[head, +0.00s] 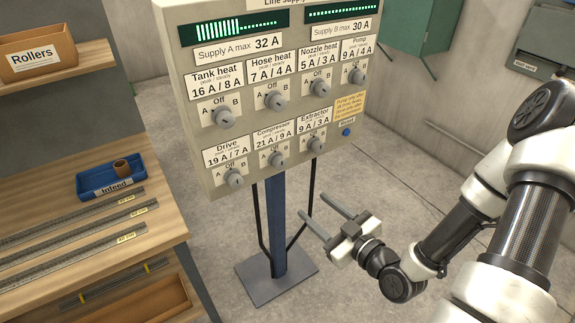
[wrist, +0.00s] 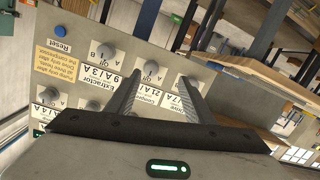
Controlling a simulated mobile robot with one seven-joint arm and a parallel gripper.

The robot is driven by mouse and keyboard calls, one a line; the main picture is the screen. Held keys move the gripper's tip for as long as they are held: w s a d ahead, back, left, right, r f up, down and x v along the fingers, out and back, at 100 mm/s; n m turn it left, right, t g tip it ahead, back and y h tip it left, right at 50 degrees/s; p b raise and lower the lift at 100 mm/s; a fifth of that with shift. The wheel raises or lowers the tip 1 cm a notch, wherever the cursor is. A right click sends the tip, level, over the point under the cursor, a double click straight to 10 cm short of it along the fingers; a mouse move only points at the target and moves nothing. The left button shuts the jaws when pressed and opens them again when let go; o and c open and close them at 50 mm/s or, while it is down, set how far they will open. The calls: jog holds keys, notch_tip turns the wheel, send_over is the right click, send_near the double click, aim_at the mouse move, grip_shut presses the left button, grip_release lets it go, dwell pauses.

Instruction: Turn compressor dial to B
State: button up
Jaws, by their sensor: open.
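The compressor dial (head: 277,159) is a grey round knob in the middle of the panel's lower row, under the label "Compressor 21 A / 9 A". Marks A, Off and B surround it; its pointer is too small to read surely. In the wrist view the panel appears turned over, and the compressor dial (wrist: 151,69) shows beyond the fingers, near the left one. My gripper (head: 313,205) is open and empty, below and right of the dial, in front of the panel and apart from it. Its two fingers (wrist: 178,62) point toward the panel in the wrist view.
The drive dial (head: 234,178) and extractor dial (head: 315,145) flank the compressor dial. A blue reset button (head: 346,132) is at the right. The panel stands on a blue post (head: 277,225). A wooden workbench (head: 150,225) with a blue tray (head: 95,188) is at left.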

jog(key=r+m+t, duration=0.1)
jog(key=t, duration=0.1)
jog(key=b, duration=1.5)
send_near(282, 166)
jog(key=x, duration=0.9)
jog(key=shift+r, duration=0.1)
jog(key=c, duration=1)
jog(key=shift+c, duration=0.2)
